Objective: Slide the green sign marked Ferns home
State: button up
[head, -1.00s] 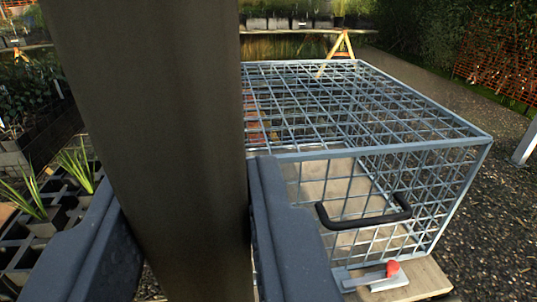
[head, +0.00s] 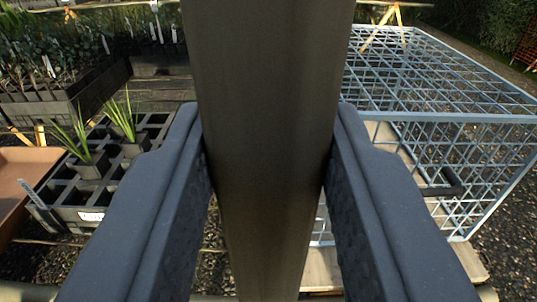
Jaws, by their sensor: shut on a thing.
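My gripper (head: 270,130) fills the middle of the head view, one dark finger on each side. It is shut on a tall dark brown-grey post (head: 268,60) that runs from the top edge to the bottom edge, nearly upright and slightly tapered downward. No green surface and no "Ferns" lettering shows on it, so I cannot tell whether it is part of the sign. Its top and bottom ends are out of view.
A wire mesh cage (head: 455,117) with a black handle (head: 440,190) stands at the right. At the left are a black cell tray (head: 68,212) with spiky seedlings, a planted black crate (head: 95,88) and a terracotta-coloured tray (head: 15,185). Dark gravel lies below.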

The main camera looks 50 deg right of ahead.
aim_at(268, 290)
jog(key=shift+a+r, duration=0.1)
jog(key=shift+r, duration=0.05)
dwell(0.5)
jog(key=shift+f, duration=1)
jog(key=shift+f+b, duration=0.4)
jog(key=shift+f, duration=1.2)
jog(key=shift+f+b, duration=0.5)
jog(key=shift+f, duration=0.95)
